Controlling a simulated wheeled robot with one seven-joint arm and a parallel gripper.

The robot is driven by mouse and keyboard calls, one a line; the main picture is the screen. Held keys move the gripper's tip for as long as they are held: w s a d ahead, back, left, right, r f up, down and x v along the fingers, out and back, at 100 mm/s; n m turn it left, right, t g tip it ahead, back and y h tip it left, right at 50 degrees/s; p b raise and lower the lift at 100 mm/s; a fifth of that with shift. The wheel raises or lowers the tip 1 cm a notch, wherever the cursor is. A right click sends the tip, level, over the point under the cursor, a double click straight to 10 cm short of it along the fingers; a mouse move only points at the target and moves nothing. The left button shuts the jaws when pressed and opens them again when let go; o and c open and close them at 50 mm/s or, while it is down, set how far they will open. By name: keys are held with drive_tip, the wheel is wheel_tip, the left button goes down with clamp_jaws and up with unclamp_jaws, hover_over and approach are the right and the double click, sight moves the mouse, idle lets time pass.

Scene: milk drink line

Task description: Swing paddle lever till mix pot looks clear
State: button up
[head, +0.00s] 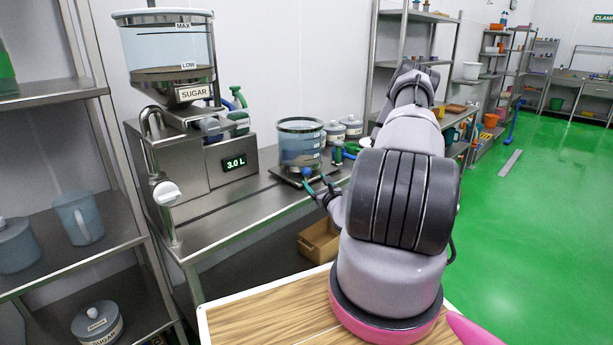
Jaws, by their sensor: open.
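The mix pot (301,138) is a see-through round vessel on a dark base on the steel bench. Its contents look bluish grey; I cannot tell how clear they are. A small blue knob (307,172) shows low at the front of the pot and looks like the end of the paddle lever. The rest of the lever is hard to make out. My gripper (319,186) is open and empty, with its teal fingertips close to the blue knob, just in front of and below the pot. I cannot tell whether they touch the knob.
Lidded pots (353,127) stand behind the mix pot. A cardboard box (319,241) sits below the bench.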

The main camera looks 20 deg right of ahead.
sight(308, 174)
drive_tip(key=w, duration=0.9)
drive_tip(key=shift+d, duration=0.25)
clamp_jaws()
idle(1.0)
